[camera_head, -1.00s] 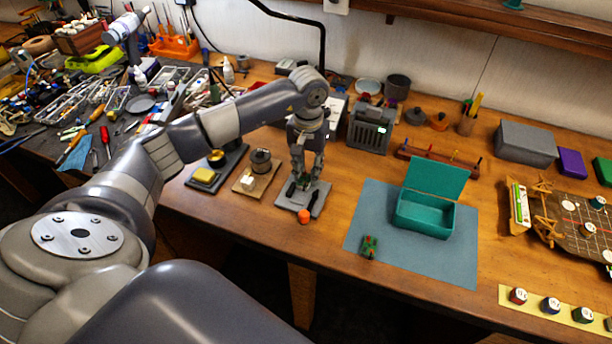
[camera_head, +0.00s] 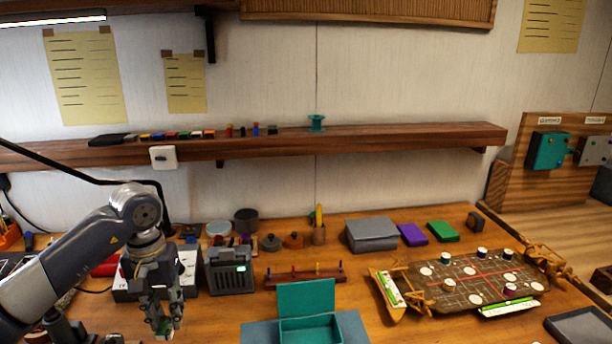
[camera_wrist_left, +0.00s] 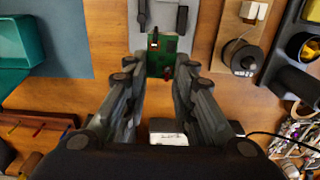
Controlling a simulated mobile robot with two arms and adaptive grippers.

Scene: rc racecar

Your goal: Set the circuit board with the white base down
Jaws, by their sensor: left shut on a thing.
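My left gripper (camera_head: 165,328) is low at the left of the head view, over the workbench. In the left wrist view its fingers (camera_wrist_left: 160,68) are shut on a small green circuit board (camera_wrist_left: 162,62), which has a small red and white part near its far edge. A bit of green and white also shows at the fingertips in the head view. The board's underside is hidden, so I cannot tell its base. A grey plate (camera_wrist_left: 140,14) lies beyond the board in the wrist view. My right gripper is not in view.
A teal box (camera_head: 306,300) with its lid up stands on a blue-grey mat (camera_head: 262,333). A grey device (camera_head: 230,272) stands behind and right of the gripper. A wooden pen rack (camera_head: 290,276) lies behind the box. In the wrist view, a spool (camera_wrist_left: 240,58) stands right of the plate.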

